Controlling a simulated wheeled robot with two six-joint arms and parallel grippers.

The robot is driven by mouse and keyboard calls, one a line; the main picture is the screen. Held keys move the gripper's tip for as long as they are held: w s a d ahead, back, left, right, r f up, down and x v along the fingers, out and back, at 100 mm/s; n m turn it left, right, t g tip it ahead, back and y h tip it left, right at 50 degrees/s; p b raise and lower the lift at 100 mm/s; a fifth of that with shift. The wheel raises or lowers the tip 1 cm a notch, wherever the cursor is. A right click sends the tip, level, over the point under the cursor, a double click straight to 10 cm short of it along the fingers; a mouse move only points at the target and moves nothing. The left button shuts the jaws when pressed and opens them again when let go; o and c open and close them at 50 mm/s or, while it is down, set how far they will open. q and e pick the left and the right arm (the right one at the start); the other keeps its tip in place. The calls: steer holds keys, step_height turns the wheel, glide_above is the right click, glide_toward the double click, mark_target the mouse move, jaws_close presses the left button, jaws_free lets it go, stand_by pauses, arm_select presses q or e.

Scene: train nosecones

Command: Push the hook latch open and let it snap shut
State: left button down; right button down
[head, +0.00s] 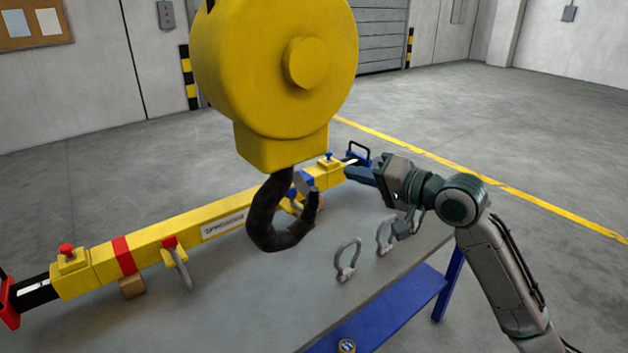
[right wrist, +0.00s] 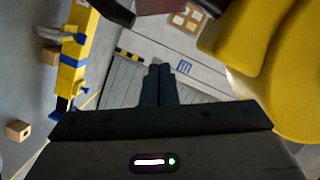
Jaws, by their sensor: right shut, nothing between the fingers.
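The black hook (head: 270,225) hangs below the large yellow hook block (head: 280,75), above the grey table. A small grey-blue latch (head: 303,182) shows at the hook's mouth, between shank and tip; its exact position is hard to tell against the yellow beam behind. My right gripper (head: 350,172) is shut and empty, its dark fingers pointing left, to the right of the hook and apart from it in the picture. In the right wrist view the shut fingers (right wrist: 158,85) point forward, with the yellow block (right wrist: 280,70) at right. My left gripper is not in view.
A yellow spreader beam (head: 190,232) lies along the table (head: 225,305) behind the hook. Two grey shackles (head: 347,262) (head: 384,236) stand on the table below my right arm. A wooden block (head: 132,287) sits by the beam. A blue table frame (head: 400,305) is at front right.

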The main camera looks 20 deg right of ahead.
mark_target(301, 184)
steer(key=w+a+p, duration=0.1)
steer(key=w+a, duration=0.1)
steer(key=w+a+f+p, duration=0.1)
steer(key=w+a+p, duration=0.1)
steer(key=w+a+f+p, duration=0.1)
steer(key=a+p, duration=0.1)
steer(key=a, duration=0.1)
steer(key=shift+w+f, duration=0.2)
steer(key=shift+w, duration=0.2)
steer(key=shift+s+a+f, duration=0.2)
steer(key=shift+s+f, duration=0.05)
steer(key=shift+p, duration=0.35)
steer(key=shift+a+f+m, duration=0.1)
steer(key=shift+f+m, duration=0.1)
steer(key=shift+m, duration=0.3)
